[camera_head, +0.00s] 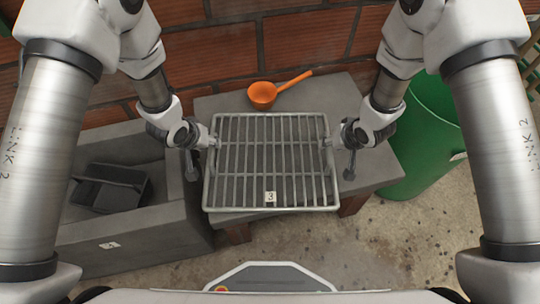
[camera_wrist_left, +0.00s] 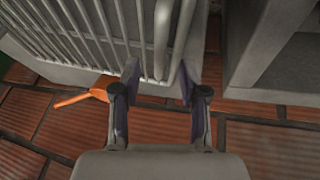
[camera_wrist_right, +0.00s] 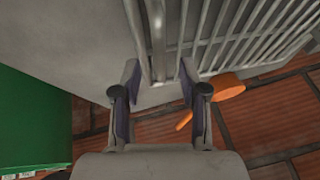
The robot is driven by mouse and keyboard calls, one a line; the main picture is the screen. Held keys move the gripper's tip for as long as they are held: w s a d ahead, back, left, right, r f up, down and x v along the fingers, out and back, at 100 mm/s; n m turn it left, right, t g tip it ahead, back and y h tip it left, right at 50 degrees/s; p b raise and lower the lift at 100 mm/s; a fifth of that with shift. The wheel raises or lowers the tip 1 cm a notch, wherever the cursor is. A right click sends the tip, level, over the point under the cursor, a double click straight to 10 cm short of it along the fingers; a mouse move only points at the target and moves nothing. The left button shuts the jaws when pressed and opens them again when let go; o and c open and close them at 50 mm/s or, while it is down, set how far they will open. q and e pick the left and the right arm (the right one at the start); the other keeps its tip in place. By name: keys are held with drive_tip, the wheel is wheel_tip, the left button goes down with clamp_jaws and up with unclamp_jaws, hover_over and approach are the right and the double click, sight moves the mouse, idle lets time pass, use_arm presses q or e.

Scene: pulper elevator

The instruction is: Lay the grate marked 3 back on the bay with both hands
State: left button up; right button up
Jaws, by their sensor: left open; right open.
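The grate (camera_head: 270,208) is a grey barred frame with a white tag marked 3 near its front edge. In the head view it appears over the grey stone slab; I cannot tell whether it rests on it. My left gripper (camera_head: 207,141) is at the grate's left side, open, and in the left wrist view the side bar (camera_wrist_left: 162,40) runs between its fingers (camera_wrist_left: 158,85). My right gripper (camera_head: 334,141) is at the right side, open, with the side bar (camera_wrist_right: 157,40) between its fingers (camera_wrist_right: 158,85). Contact is unclear. I cannot tell which surface is the bay.
The grey slab (camera_head: 375,165) stands on brick-red legs. An orange ladle (camera_head: 263,95) lies behind the grate. At left is a grey trough (camera_head: 150,238) with a small tag and a dark tray (camera_head: 110,187). A green bin (camera_head: 428,135) stands at right; a brick wall is behind.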

use_arm(q)
drive_tip(key=x, duration=0.4)
drive_tip(key=shift+w+f, duration=0.1)
drive_tip(key=shift+f, duration=0.1)
use_arm(e)
drive_tip(key=x, duration=0.4)
drive_tip(key=shift+w+f, duration=0.1)
drive_tip(key=shift+f, duration=0.1)
use_arm(q)
clamp_jaws()
use_arm(e)
clamp_jaws()
use_arm(q)
drive_tip(key=shift+r, duration=0.1)
use_arm(e)
drive_tip(key=shift+r, duration=0.1)
